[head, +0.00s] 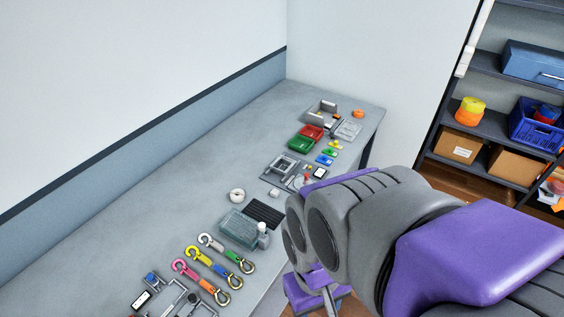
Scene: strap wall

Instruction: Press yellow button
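A grey panel (283,167) with a raised square frame lies on the grey table, right of the middle. Small coloured parts sit around its right edge, partly behind my arm. They are too small to tell which is a yellow button. A small yellow piece (329,152) lies beyond the panel, among green and blue pieces; I cannot tell if it is a button. My arm, purple and grey, fills the lower right and reaches over the table's near edge. My gripper's fingers are not clearly seen; purple and metal parts (322,290) show below the arm.
On the table (150,190) are green (301,144) and red (312,132) trays, a clear box (238,229), a white roll (237,195) and several coloured hooks (200,267). A wall runs along the left. Shelves (495,125) stand at right. The table's left strip is clear.

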